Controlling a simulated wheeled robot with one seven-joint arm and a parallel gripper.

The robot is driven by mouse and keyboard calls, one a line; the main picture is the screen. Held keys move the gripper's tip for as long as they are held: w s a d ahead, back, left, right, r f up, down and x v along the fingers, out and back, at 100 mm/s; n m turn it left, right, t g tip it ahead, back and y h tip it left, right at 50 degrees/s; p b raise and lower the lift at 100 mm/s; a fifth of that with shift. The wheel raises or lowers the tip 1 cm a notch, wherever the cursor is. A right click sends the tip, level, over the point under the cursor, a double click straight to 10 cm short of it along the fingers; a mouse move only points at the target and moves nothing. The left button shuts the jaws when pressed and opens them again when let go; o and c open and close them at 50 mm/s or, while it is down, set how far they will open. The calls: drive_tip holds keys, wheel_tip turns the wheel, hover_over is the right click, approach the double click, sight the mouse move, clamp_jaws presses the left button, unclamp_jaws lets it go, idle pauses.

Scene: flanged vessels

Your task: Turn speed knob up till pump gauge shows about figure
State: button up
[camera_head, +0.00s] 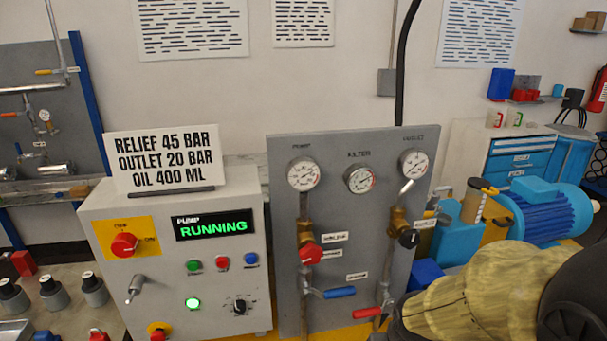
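The speed knob appears to be the small black knob (239,305) with scale marks around it, low on the right of the grey control box (160,280); its label is too small to read. The pump gauge (303,174) is the left of three round white dials on the grey panel (340,220); its needle reading is too small to tell. The box display (214,225) reads "PUMP" and "RUNNING" in green. My arm, in a tan sleeve with black parts, enters at lower right, in front of the panel's lower right area. My gripper's fingers do not show.
A sign (165,158) reads "RELIEF 45 BAR, OUTLET 20 BAR, OIL 400 ML". The box has a red rotary switch (124,244), a toggle lever (135,288) and several buttons. A red valve knob (310,253) and blue (340,292) and red (367,312) lever handles stick out from the panel.

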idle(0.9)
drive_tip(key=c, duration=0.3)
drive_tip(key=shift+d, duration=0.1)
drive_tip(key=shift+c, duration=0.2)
